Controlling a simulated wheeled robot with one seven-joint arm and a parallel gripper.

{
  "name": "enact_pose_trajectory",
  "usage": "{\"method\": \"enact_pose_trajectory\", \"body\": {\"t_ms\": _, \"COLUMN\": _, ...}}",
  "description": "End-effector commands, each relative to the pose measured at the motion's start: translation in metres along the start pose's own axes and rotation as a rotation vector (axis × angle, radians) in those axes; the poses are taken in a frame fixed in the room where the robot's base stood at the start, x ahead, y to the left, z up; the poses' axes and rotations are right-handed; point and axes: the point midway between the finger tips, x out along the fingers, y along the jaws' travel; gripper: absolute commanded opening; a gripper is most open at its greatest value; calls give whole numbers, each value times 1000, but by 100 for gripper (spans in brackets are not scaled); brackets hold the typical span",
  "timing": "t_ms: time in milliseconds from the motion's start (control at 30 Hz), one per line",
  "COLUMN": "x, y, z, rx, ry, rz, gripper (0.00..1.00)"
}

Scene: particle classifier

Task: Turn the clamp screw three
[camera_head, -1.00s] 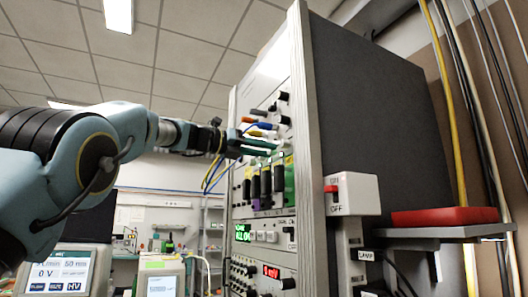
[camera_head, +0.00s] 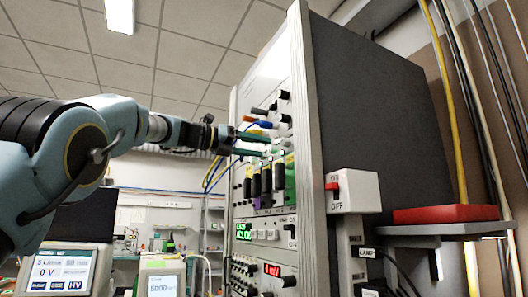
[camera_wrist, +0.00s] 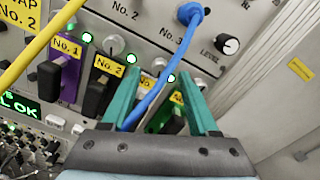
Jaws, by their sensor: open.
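My gripper (camera_wrist: 160,76) is open, with teal fingers on either side of a small grey round knob (camera_wrist: 160,64). This knob is in line with the partly hidden third clamp label (camera_wrist: 147,82), so it looks like clamp screw three. I cannot tell whether the fingers touch it. In the head view, my gripper (camera_head: 267,147) is at the rack's front panel, above the row of clamps (camera_head: 266,180). In the wrist view, the purple clamp (camera_wrist: 70,75) is labelled No. 1, a black clamp (camera_wrist: 97,97) No. 2. The third clamp is mostly hidden behind a finger and cable.
A blue cable (camera_wrist: 150,98) runs between my fingers from a socket above. A yellow cable (camera_wrist: 40,42) crosses at the left. A LEVEL knob (camera_wrist: 229,45) is to the right. In the head view, a shelf with a red block (camera_head: 446,214) stands right of the rack.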

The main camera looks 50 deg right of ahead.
Motion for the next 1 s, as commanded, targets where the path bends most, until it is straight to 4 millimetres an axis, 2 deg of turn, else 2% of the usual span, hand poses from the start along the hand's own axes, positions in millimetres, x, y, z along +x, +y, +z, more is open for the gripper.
{"method": "enact_pose_trajectory", "body": {"t_ms": 33, "x": -12, "y": 2, "z": -2, "rx": 1, "ry": -4, "rz": 4, "gripper": 60}}
{"method": "enact_pose_trajectory", "body": {"t_ms": 200, "x": -46, "y": 2, "z": -2, "rx": 1, "ry": -2, "rz": 4, "gripper": 60}}
{"method": "enact_pose_trajectory", "body": {"t_ms": 400, "x": -74, "y": 1, "z": -2, "rx": 0, "ry": 0, "rz": 2, "gripper": 60}}
{"method": "enact_pose_trajectory", "body": {"t_ms": 600, "x": -83, "y": 0, "z": -1, "rx": 0, "ry": 0, "rz": 0, "gripper": 60}}
{"method": "enact_pose_trajectory", "body": {"t_ms": 1000, "x": -83, "y": 0, "z": -1, "rx": 0, "ry": 1, "rz": 1, "gripper": 60}}
